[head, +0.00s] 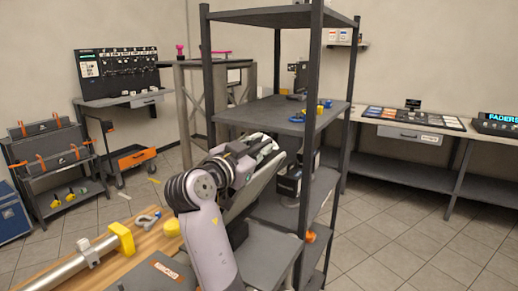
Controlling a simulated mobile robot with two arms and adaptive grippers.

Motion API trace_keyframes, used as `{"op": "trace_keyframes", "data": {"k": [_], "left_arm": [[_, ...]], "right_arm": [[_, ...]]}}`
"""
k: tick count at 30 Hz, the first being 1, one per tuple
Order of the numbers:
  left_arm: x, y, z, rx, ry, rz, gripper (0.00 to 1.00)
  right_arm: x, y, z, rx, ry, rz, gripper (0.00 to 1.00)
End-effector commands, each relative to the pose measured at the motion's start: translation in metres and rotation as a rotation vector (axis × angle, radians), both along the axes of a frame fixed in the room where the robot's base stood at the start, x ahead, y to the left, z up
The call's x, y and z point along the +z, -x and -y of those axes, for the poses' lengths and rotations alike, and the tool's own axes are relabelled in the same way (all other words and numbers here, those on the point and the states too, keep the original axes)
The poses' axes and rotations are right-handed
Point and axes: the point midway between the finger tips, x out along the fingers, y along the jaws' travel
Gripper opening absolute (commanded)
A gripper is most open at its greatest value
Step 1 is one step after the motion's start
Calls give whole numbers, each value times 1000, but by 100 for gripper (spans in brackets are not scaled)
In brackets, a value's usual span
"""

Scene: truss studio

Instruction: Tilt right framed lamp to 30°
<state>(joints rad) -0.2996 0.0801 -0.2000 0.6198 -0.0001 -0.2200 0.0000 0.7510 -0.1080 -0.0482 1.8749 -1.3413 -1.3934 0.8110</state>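My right arm rises from the bottom middle of the head view, and its gripper (266,152) is at the near left side of the dark shelf rack, under the middle shelf board. The gripper is small and seen partly from behind, so I cannot tell whether its fingers are open or shut. A grey tilted panel (256,188) is just below the gripper. It may be part of a framed lamp, but I cannot tell, nor whether the gripper touches it. No lamp is clearly identifiable and its angle cannot be read. My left gripper is not in view.
A dark rack (283,16) with upright posts stands close around my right gripper. A wooden bench (128,223) with a metal tube (72,268) and yellow clamp (121,239) is at lower left. A long side table (390,176) stands right. Tiled floor (385,240) is clear at lower right.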

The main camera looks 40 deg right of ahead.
Motion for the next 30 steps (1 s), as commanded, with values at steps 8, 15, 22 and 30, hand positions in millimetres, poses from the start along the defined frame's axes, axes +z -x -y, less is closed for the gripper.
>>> {"op": "trace_keyframes", "data": {"k": [8,15,22,30], "left_arm": [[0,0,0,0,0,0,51],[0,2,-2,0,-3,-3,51],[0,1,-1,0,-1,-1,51],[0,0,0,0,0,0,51]], "right_arm": [[0,0,0,1,0,0,32],[0,0,-2,2,1,0,32],[-1,12,-32,5,-1,-1,32],[-1,26,-65,3,-1,0,32]]}}
